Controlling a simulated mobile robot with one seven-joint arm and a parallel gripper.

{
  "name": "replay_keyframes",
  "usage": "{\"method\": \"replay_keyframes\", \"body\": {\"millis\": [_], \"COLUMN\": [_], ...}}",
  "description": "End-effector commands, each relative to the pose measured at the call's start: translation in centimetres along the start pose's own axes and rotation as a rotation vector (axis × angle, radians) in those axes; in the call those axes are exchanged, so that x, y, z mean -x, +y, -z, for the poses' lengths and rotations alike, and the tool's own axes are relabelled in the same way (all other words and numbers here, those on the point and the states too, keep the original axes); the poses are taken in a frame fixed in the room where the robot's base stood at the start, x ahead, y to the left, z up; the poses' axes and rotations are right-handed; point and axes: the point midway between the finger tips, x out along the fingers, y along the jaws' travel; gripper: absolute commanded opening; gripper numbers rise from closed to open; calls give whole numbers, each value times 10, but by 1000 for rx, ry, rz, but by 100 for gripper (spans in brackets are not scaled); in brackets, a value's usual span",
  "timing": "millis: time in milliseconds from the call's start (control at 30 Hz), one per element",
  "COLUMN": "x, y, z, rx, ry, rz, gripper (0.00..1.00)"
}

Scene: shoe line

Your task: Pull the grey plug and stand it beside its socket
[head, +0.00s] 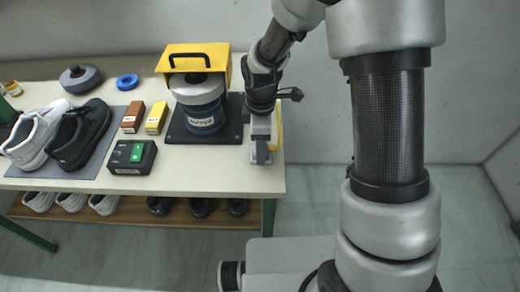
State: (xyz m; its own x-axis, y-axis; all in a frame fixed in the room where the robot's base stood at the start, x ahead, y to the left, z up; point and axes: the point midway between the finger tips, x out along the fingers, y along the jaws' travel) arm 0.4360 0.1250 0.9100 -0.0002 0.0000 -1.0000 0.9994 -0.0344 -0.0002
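My gripper (262,143) points down at the right end of the table, to the right of the machine's black base. A small grey piece (262,156) shows at its fingertips, low over the tabletop or touching it. It may be the grey plug or part of my fingers; I cannot tell which. The finger gap is not visible, so I cannot tell if the gripper is open or shut. A thin yellow part (279,128) shows just right of the gripper. I cannot make out a socket; the gripper may hide it.
A blue-grey machine (201,121) with a yellow hood (194,58) stands on a black base (176,131). To the left are a black box with a green face (134,157), brown (133,117) and yellow (156,117) boxes, and shoes on a grey mat (103,163). The table's (205,170) front strip is clear.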

Motion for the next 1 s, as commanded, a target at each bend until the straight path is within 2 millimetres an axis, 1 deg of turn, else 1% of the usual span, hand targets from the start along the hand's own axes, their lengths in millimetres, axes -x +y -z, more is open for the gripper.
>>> {"method": "replay_keyframes", "body": {"millis": [833, 867, 1000], "x": [0, 0, 0], "y": [0, 0, 0], "z": [0, 0, 0], "rx": [1, 1, 1], "ry": [0, 0, 0], "rz": [0, 0, 0], "gripper": [54, 51, 27]}}
